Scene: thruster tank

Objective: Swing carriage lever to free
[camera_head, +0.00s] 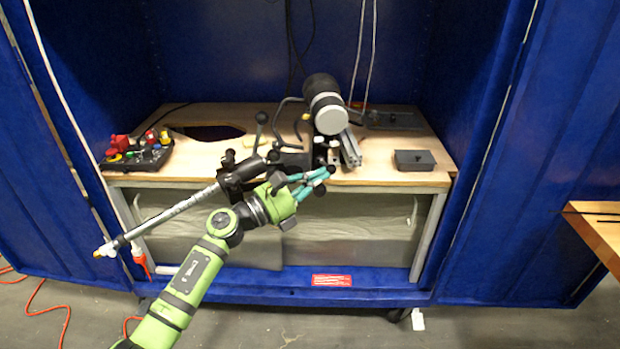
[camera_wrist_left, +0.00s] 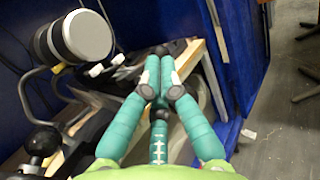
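A carriage assembly with a black clamp (camera_head: 290,160) and metal rails (camera_head: 350,150) stands at the bench's front edge, under a black cylinder with a pale end cap (camera_head: 331,115). The cylinder also shows in the left wrist view (camera_wrist_left: 87,36). A thin lever with a dark knob (camera_head: 261,118) rises left of the clamp. I cannot tell which part is the carriage lever. My left gripper (camera_head: 325,178), with teal fingers, is at the front of the assembly by small black knobs. One dark knob (camera_wrist_left: 160,49) shows just past its fingertips (camera_wrist_left: 160,65). Whether it touches anything is unclear. My right gripper is out of view.
A long grey rod (camera_head: 170,215) on a black joint slants out front-left, close to my left arm. A control box (camera_head: 137,152) with coloured buttons is on the bench's left, a dark grey box (camera_head: 415,160) on its right. Blue walls enclose both sides.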

